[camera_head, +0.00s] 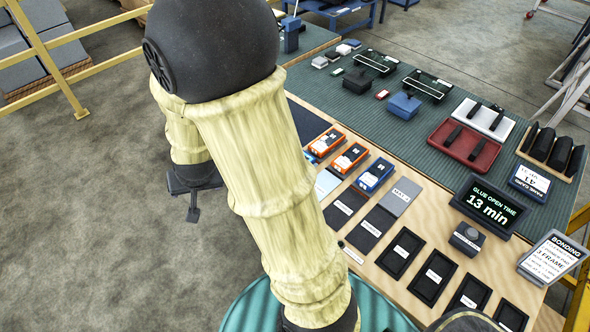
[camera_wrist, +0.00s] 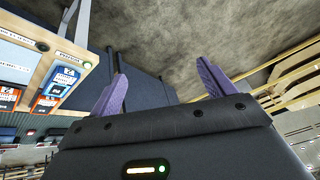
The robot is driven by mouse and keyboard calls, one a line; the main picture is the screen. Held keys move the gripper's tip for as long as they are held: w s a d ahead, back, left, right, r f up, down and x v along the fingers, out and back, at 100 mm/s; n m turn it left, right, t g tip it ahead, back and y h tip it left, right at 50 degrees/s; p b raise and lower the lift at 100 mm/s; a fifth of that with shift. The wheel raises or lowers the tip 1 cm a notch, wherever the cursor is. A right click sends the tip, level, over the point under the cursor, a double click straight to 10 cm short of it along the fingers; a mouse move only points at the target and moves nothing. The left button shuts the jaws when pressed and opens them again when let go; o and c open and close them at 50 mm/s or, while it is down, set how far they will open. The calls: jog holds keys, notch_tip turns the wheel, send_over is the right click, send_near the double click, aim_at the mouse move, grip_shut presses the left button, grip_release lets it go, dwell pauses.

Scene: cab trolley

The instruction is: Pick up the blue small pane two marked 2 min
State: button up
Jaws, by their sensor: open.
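A blue small pane (camera_head: 375,175) with a pale label lies on the wooden front strip of the bench, right of two orange-framed panes (camera_head: 350,158). Its marking is too small to read. My gripper (camera_wrist: 161,72) is open and empty, with purple fingers spread apart in the wrist view. In the head view my gripper hangs over the floor left of the bench, partly behind my arm and well away from the blue pane. The wrist view shows orange and blue panes (camera_wrist: 60,80) at the left edge, outside the fingers; which is which is unclear.
Labelled black slots (camera_head: 400,252) run along the bench front. A display (camera_head: 489,207) reads glue open time 13 min; a bonding sign (camera_head: 553,257) stands at the right. Red and white trays (camera_head: 464,145) lie farther back. A yellow rail (camera_head: 45,50) stands at left. The floor is clear.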

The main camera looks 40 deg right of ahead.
jog(key=w+d+f+m+h+b, duration=0.3)
jog(key=w+d+f+m+h, duration=0.5)
jog(key=f, duration=0.4)
jog(key=s+d+f+m+g+h+b, duration=0.1)
jog(key=s+d+f+m+g+h, duration=0.2)
jog(key=s+h, duration=0.5)
jog(key=shift+d+f+m+g+b, duration=0.35)
jog(key=shift+d+m+g, duration=0.35)
jog(key=shift+d+m, duration=0.3)
jog(key=shift+d, duration=0.15)
jog(key=d, duration=0.3)
jog(key=d+f+p, duration=0.1)
jog(key=d, duration=0.3)
jog(key=w+d+p, duration=0.1)
jog(key=d, duration=0.3)
jog(key=shift+d+f, duration=0.2)
jog(key=shift+f, duration=0.2)
jog(key=shift+d+f, duration=0.1)
jog(key=shift+d, duration=0.1)
jog(key=shift+d, duration=0.1)
